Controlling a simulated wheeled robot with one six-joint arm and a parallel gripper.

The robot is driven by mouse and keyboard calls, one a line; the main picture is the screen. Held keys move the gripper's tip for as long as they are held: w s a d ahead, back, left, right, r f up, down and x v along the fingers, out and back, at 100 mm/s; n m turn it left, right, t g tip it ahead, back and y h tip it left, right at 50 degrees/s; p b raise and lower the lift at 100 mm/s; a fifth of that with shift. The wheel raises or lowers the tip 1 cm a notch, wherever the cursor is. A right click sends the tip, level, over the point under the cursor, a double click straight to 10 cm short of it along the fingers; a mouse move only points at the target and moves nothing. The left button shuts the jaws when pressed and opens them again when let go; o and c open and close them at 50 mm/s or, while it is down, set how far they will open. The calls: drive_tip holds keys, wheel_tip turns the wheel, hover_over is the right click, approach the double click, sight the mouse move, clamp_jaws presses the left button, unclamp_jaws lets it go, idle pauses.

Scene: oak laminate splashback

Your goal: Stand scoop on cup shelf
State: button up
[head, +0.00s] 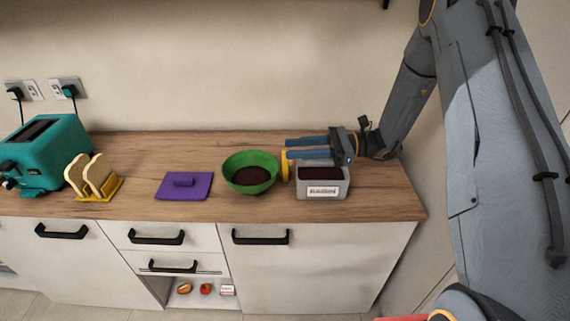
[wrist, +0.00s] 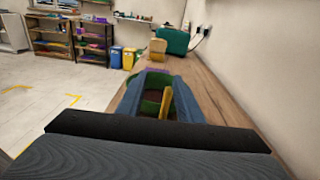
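A yellow piece that looks like the scoop (head: 285,166) stands at the right edge of the green bowl (head: 250,181), just left of the grey labelled bin (head: 323,187). My gripper (head: 287,148) reaches in from the right above the bin, its two blue fingers apart and pointing left. The yellow piece is just below the fingertips in the head view. In the wrist view it (wrist: 166,104) shows between the spread fingers, with the bowl behind; I see no clear grip on it. Its lower part is hidden. I cannot identify a cup shelf.
Bowl and bin hold dark brown contents. A low open cubby (head: 190,290) holds small items. The counter behind the bowl is clear.

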drive_tip(key=shift+w+d+f+m+t+y+b, duration=0.15)
drive_tip(key=shift+w+f+b, duration=0.25)
drive_tip(key=shift+w, duration=0.25)
drive_tip(key=shift+w+a+f+m+t+y+b, duration=0.15)
drive_tip(key=shift+w+f+b, duration=0.1)
drive_tip(key=shift+w+f, duration=0.25)
drive_tip(key=a+p, duration=0.1)
drive_tip(key=a, duration=0.1)
drive_tip(key=a+p, duration=0.1)
drive_tip(key=a, duration=0.1)
drive_tip(key=a+p, duration=0.2)
drive_tip(key=shift+s+a, duration=0.1)
drive_tip(key=shift+s, duration=0.15)
drive_tip(key=shift+w+a+f, duration=0.1)
drive_tip(key=shift+a, duration=0.4)
drive_tip(key=shift+c, duration=0.2)
clamp_jaws()
